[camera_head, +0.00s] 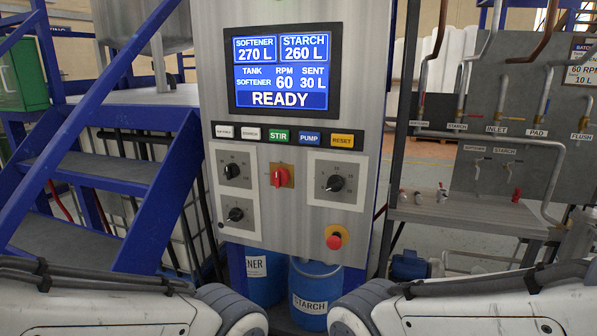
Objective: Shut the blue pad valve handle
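The valve panel (470,95) stands at the right in the head view, with several metal pipes running down it. The PAD label (537,133) is on its right part, below a metal pipe (545,93). Parts of my two arms show at the bottom left and bottom right corners. Neither gripper is in view, and both arms are well apart from the valve panel.
A grey control cabinet (210,100) with a READY screen (285,72) stands in the middle. Blue stairs (130,160) are at the left. Blue drums, one labelled STARCH (315,280), stand under the cabinet. A metal shelf (465,212) juts out below the valve panel.

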